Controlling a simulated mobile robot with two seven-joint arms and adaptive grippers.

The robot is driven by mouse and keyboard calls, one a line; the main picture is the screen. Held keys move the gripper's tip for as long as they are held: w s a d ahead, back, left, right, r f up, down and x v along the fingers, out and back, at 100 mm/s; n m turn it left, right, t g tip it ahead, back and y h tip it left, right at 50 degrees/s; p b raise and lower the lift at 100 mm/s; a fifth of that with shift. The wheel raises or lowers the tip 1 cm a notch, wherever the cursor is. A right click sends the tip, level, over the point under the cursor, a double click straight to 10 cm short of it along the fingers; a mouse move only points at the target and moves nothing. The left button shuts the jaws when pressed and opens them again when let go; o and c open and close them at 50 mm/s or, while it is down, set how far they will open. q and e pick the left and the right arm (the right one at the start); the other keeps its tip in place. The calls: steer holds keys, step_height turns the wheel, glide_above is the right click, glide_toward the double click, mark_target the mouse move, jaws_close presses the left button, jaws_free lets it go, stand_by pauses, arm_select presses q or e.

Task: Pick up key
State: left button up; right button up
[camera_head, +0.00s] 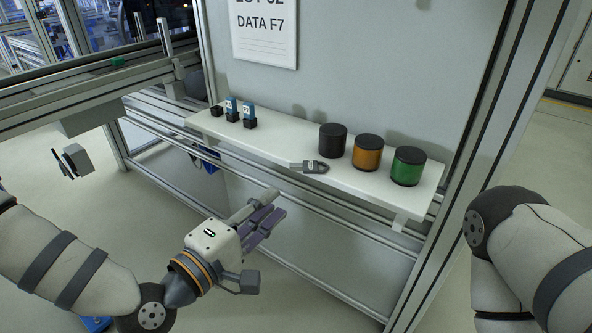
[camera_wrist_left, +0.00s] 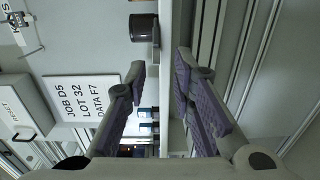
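The key (camera_head: 312,167) is a small dark grey piece lying flat near the front edge of the white shelf (camera_head: 218,125), just in front of the black jar. My left gripper (camera_head: 264,220) is in front of the shelf, below and to the left of the key in the head view, apart from it. In the left wrist view the left gripper (camera_wrist_left: 160,62) is open and empty, its purple-padded fingers spread apart. A dark sliver by the jar there may be the key, but I cannot tell. My right arm shows at the right edge; its gripper is out of frame.
On the shelf stand a black jar (camera_head: 332,141), an orange jar (camera_head: 367,152) and a green jar (camera_head: 408,166) to the right. Small blue and black pieces (camera_head: 249,117) stand at its left end. A panel with a paper sign (camera_head: 264,32) rises behind. Metal rails run below the shelf.

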mark_target(299, 164)
arm_select(q)
steer(key=b+x, duration=0.2)
steer(key=x, duration=0.8)
steer(key=shift+r+b, duration=0.3)
steer(key=shift+r, duration=0.1)
arm_select(e)
steer(key=shift+g, duration=0.5)
steer(key=s+f, duration=0.2)
steer(key=f, duration=0.1)
steer(key=shift+s, duration=0.3)
arm_select(q)
steer(key=shift+w, duration=0.1)
jaws_close()
step_height(299, 164, up, 3)
steer(key=shift+f+p, duration=0.2)
steer(key=shift+p, duration=0.4)
steer(key=s+a+r+p, duration=0.5)
steer(key=s+a, duration=0.3)
steer(key=s, duration=0.3)
steer(key=shift+s, duration=0.2)
arm_select(e)
steer(key=w+r+t, duration=0.3)
steer(key=w+r, duration=0.4)
steer(key=shift+w+r, duration=0.35)
